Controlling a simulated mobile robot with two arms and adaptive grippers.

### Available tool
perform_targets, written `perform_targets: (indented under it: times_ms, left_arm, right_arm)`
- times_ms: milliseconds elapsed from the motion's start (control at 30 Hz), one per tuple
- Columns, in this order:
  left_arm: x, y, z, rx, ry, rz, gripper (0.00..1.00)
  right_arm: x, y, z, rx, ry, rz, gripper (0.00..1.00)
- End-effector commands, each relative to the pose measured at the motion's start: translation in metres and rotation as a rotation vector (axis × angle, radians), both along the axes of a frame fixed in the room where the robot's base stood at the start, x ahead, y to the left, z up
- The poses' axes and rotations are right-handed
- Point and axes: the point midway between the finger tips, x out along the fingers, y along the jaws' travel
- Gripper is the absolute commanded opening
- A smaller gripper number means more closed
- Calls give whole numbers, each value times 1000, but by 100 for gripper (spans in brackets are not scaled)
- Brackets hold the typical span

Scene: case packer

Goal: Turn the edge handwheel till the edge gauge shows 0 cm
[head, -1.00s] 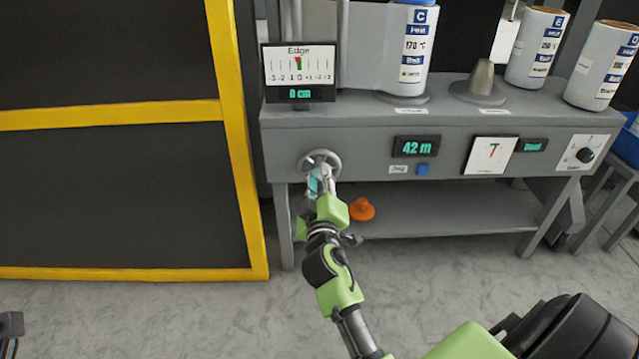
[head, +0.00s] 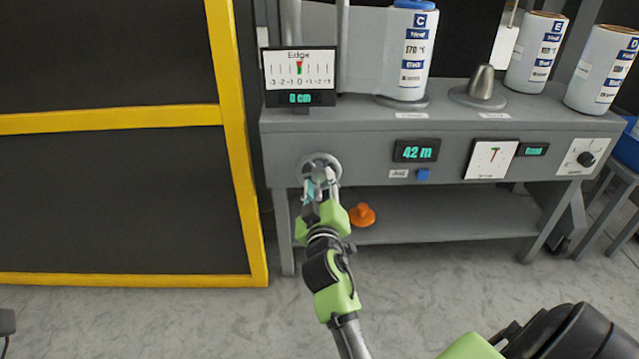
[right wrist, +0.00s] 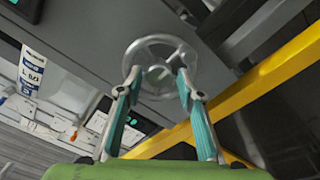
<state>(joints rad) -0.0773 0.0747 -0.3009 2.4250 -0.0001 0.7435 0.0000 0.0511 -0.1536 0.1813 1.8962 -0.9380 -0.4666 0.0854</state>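The edge handwheel (head: 319,167) is a grey spoked wheel on the left of the machine's front panel. It also shows in the right wrist view (right wrist: 160,42). The edge gauge (head: 299,70) stands above it; its display reads 0 cm and its red and green pointer is near the 0 mark. My right gripper (head: 321,185) is at the lower part of the wheel. In the right wrist view its teal fingers (right wrist: 158,77) stand apart in front of the wheel, with nothing seen clamped between them. A small dark part at the lower left edge may be my left gripper (head: 6,322); its fingers cannot be made out.
A 42 m display (head: 416,150), a blue button (head: 422,174), a second dial (head: 491,158) and a knob (head: 586,158) are right of the wheel. An orange object (head: 362,215) lies on the lower shelf (head: 450,215). A yellow-framed barrier (head: 240,170) stands at left.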

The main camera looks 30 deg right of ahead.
Motion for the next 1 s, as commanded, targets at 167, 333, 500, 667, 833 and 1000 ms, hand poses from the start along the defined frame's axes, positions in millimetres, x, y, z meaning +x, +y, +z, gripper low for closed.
perform_targets:
  times_ms: [167, 333, 500, 667, 833, 1000]
  left_arm:
    - [0, 0, 0, 0, -1, 0, 44]
    - [-2, 1, 2, -4, -7, 2, 44]
    - [-1, 1, 2, -3, -6, 2, 44]
    - [-1, 1, 1, -2, -4, 1, 44]
    - [-1, 1, 1, -2, -3, 1, 44]
    - [-1, 0, 1, -1, -2, 1, 44]
  right_arm:
    - [0, 0, 1, -1, -1, 1, 42]
    - [0, 0, 2, -2, -3, 1, 42]
    - [1, 0, 19, -2, -8, 1, 42]
    - [1, 0, 51, -4, -10, 1, 42]
    - [0, 0, 81, -2, -7, 1, 42]
    - [0, 0, 97, -1, -4, 0, 42]
